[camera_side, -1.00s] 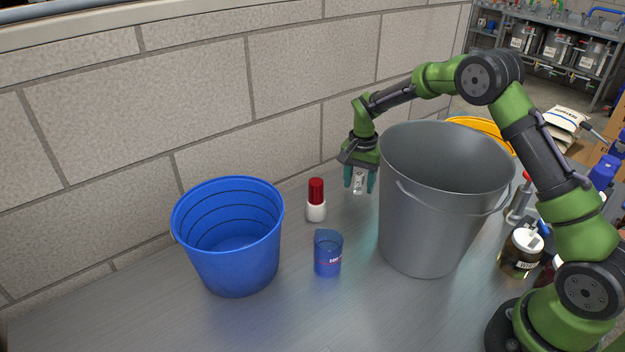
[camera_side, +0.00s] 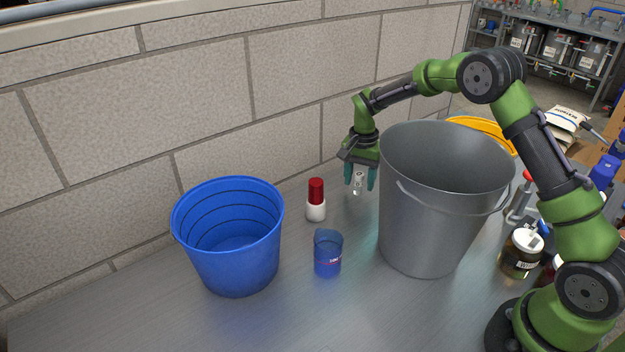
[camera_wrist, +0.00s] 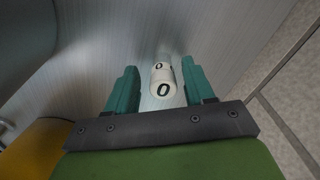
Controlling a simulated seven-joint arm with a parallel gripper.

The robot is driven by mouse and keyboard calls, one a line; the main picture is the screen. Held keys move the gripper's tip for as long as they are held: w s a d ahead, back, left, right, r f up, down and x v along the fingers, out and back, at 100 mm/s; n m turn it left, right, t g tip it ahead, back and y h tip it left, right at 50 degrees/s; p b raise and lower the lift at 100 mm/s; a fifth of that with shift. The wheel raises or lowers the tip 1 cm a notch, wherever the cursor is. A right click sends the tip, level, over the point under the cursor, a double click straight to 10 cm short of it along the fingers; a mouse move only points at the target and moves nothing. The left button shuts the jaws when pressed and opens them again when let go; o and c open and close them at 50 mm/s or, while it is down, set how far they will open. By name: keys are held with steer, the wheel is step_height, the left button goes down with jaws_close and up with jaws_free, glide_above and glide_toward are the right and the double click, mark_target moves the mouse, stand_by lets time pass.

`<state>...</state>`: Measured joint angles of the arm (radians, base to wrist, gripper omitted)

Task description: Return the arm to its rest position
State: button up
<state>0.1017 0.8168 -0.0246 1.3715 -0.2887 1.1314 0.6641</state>
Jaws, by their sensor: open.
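My gripper (camera_side: 360,182) hangs fingers down beside the left wall of the grey bucket, near the brick wall. Its two teal fingers are open, and they also show in the wrist view (camera_wrist: 162,85). A small pale cylinder (camera_side: 358,186) with a clear-looking lower part shows between the fingertips in the side view. In the wrist view this cylinder (camera_wrist: 163,84) bears a dark "0" mark and has a gap to the finger on either side. I cannot tell how far below the fingertips it stands.
The tall grey bucket (camera_side: 425,225) stands right beside the gripper. A red-capped white bottle (camera_side: 316,211), a blue beaker (camera_side: 328,262) and a blue bucket (camera_side: 235,262) stand to the left. A jar (camera_side: 519,257) and a yellow container (camera_side: 487,130) are at right.

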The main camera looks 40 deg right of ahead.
step_height(320, 180, up, 11)
step_height(320, 180, down, 12)
steer(key=shift+r, duration=0.1)
steer(key=shift+w+r, duration=0.1)
steer(key=shift+w, duration=0.05)
step_height(320, 180, up, 20)
steer(key=s+a+r+n, duration=0.1)
steer(key=s+a+n, duration=0.2)
steer(key=s+a, duration=0.3)
steer(key=s+a+r+n, duration=0.1)
steer(key=s+a+n, duration=0.15)
steer(key=a, duration=0.55)
steer(key=s+a+f+n, duration=0.1)
steer(key=s+a+n, duration=0.4)
steer(key=s, duration=1)
steer(key=shift+a+f, duration=0.15)
steer(key=shift+a, duration=1.3)
